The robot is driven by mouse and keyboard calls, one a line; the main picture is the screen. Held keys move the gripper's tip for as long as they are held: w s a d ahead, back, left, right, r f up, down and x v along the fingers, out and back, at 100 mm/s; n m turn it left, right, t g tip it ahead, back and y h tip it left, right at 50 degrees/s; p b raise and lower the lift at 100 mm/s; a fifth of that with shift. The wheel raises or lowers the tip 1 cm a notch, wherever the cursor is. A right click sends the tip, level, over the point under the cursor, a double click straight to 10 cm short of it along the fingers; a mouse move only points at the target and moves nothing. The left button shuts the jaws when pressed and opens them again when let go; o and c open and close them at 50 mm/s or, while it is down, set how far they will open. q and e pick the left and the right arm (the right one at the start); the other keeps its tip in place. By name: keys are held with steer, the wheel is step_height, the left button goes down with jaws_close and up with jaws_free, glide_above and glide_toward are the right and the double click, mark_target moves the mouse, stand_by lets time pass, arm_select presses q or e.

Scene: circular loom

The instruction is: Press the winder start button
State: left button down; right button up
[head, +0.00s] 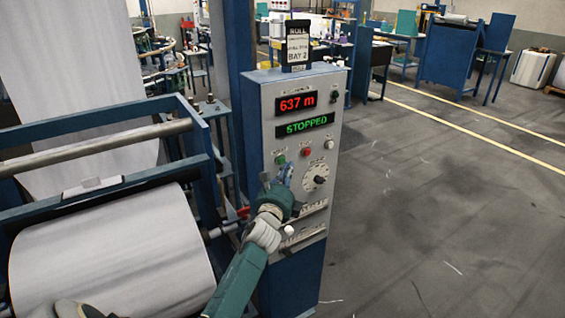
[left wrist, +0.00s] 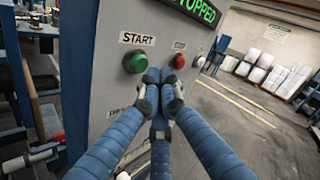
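The green start button (head: 281,159) sits on the left of the grey control panel (head: 255,120), under the display reading STOPPED. In the left wrist view the green button (left wrist: 135,62) shows clearly below its START label. My left gripper (head: 285,172) is in front of the panel, just below the button. Its fingers (left wrist: 158,76) are together and empty, with the tips just right of and slightly below the button. Whether the tips touch the panel I cannot tell. My right gripper is not in view.
The red stop button (head: 305,152) is right of the green one. The display (head: 297,102) reads 637 m. A large white roll (head: 110,255) in a blue frame stands at left. The floor at right is open.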

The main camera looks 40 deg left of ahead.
arm_select(q)
steer(key=shift+a, duration=0.1)
steer(key=shift+w+a, duration=0.2)
steer(key=shift+a, duration=0.1)
stand_by(0.3)
steer(key=shift+w+a, duration=0.15)
steer(key=shift+a, duration=0.25)
stand_by(0.4)
stand_by(0.3)
steer(key=shift+s+d, duration=0.35)
steer(key=shift+d, duration=0.5)
steer(key=shift+s+d, duration=0.3)
steer(key=shift+d, duration=0.45)
steer(key=shift+s+d, duration=0.35)
steer(key=shift+d, duration=0.4)
steer(key=shift+s+d, duration=0.3)
steer(key=shift+d, duration=0.45)
